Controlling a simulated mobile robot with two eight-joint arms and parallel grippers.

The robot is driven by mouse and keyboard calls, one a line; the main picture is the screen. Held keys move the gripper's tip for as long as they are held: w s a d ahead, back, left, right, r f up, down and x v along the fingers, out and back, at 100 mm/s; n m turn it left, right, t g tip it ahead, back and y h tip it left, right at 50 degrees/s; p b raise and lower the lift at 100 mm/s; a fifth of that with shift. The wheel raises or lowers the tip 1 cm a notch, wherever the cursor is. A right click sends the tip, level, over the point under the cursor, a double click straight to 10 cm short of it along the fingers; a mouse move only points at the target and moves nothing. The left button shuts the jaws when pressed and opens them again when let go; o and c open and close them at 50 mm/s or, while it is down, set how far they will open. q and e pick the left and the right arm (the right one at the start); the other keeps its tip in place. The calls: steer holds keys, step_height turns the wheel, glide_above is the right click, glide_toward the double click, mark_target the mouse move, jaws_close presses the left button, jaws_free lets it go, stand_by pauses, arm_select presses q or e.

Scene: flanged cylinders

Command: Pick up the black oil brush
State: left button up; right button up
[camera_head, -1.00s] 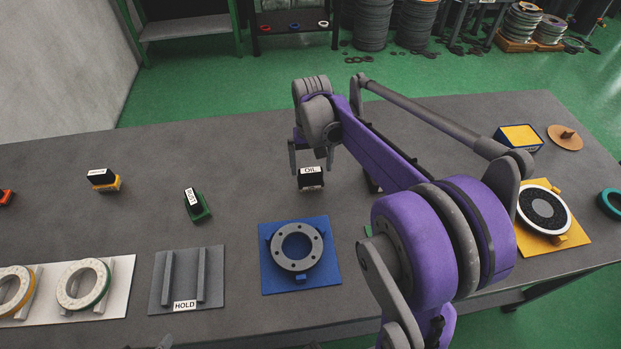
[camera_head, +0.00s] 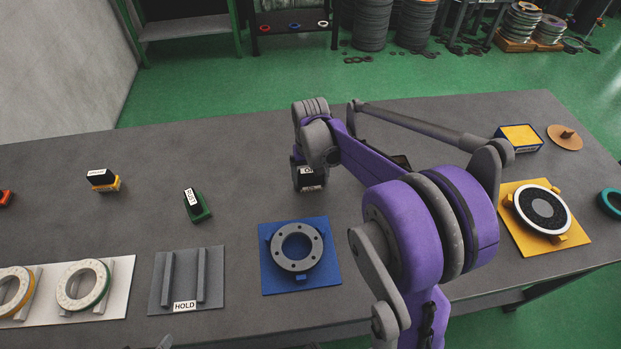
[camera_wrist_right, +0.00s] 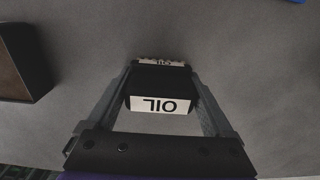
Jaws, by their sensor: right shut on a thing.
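The black oil brush (camera_head: 310,179) stands on the grey table behind the blue plate, with its white OIL label facing me. The right wrist view also shows the gripper (camera_wrist_right: 162,85). The brush appears to be at table height; I cannot tell whether it touches the table.
A blue plate (camera_head: 328,281) with a grey flanged ring (camera_head: 297,247) lies in front of the brush. A green-based brush (camera_head: 197,206) and a yellow-based brush (camera_head: 104,181) stand to the left. A grey HOLD plate (camera_head: 159,286) lies front left. The table behind the brush is clear.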

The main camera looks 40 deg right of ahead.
steer(key=shift+c, duration=0.7)
step_height(320, 180, up, 10)
steer(key=shift+r+p, duration=0.1)
steer(key=shift+p, duration=0.2)
steer(key=o, duration=0.9)
steer(key=c, duration=0.6)
